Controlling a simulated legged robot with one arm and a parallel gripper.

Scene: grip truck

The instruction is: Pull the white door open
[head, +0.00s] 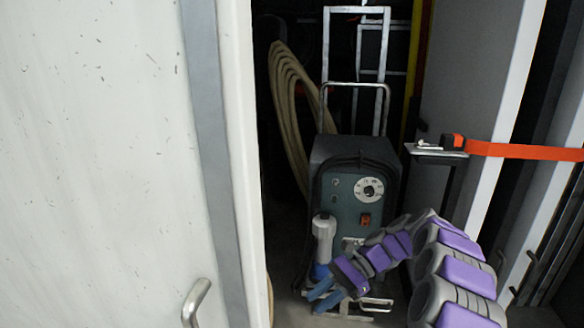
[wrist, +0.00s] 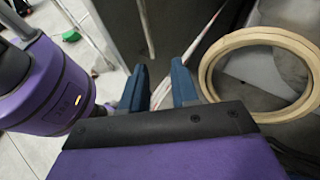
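The white door (head: 100,130) fills the left of the head view, with dark scuffs and a grey strip near its right edge. Its metal handle (head: 195,303) shows at the bottom of that view, partly cut off. My gripper (head: 325,294), with blue fingertips, is to the right of the door's edge, in front of the compartment, apart from the handle. In the wrist view my gripper (wrist: 158,85) has its two blue fingers apart, with nothing clearly held between them. I cannot tell for sure whether the door shows in the wrist view.
Inside the compartment are a green-fronted machine (head: 360,200) with a dial, a metal hand truck (head: 355,95) and a coiled tan hose (head: 290,100). An orange strap (head: 525,152) crosses at right. A pale ring-shaped coil (wrist: 209,72) lies right of my fingers in the wrist view.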

